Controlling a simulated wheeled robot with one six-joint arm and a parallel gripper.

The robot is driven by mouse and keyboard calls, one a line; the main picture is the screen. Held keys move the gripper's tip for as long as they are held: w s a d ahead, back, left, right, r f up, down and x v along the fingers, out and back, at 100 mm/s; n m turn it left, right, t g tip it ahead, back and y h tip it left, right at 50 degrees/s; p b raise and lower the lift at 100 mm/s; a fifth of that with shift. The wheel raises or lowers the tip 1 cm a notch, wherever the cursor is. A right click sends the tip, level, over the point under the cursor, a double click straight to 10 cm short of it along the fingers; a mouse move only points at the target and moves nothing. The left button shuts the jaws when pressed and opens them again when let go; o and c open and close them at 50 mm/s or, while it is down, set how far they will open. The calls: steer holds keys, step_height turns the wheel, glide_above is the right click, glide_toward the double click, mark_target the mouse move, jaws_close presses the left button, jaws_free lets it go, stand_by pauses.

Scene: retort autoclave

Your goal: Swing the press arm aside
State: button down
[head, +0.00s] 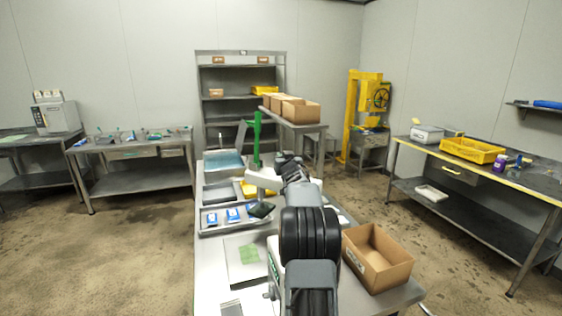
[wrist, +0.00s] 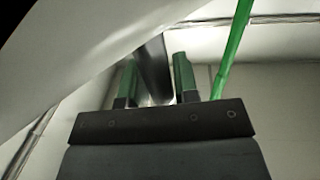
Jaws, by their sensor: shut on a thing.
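My gripper (wrist: 155,78) shows in the wrist view as a dark palm with two green-tipped fingers. They are shut on a grey bar (wrist: 153,64), which I take to be part of the press arm. A broad pale surface (wrist: 75,60) slopes close by at the upper left; I cannot tell what it belongs to. A green post (wrist: 236,45) leans past on the right. In the head view, the green post (head: 256,138) stands upright over the middle table, beyond my arm. My arm and wrist hide most of the grasp there.
The middle steel table holds trays with blue packs (head: 232,214), a board with a green square (head: 249,254) and an open cardboard box (head: 377,258) to the right of my arm. Cardboard boxes (head: 300,110) stand behind. A yellow machine (head: 362,105) and side benches are farther off.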

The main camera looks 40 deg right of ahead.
steer(key=shift+d+f+m+g+h+b, duration=0.25)
steer(key=shift+d+m+g+h+b, duration=0.55)
steer(key=shift+b, duration=1.25)
steer(key=shift+d+h+b, duration=0.2)
steer(key=shift+h+b, duration=0.1)
steer(key=shift+b, duration=0.3)
steer(key=c, duration=1.3)
jaws_free()
steer(key=shift+c, duration=0.2)
steer(key=o, duration=0.3)
steer(key=shift+s+r, duration=0.15)
steer(key=shift+s, duration=0.1)
steer(key=shift+o, duration=0.2)
steer(key=shift+a, duration=0.1)
steer(key=shift+s+a+b, duration=0.2)
steer(key=shift+s+b, duration=0.05)
steer(key=shift+b, duration=0.1)
steer(key=b+v, duration=0.4)
steer(key=v, duration=0.9)
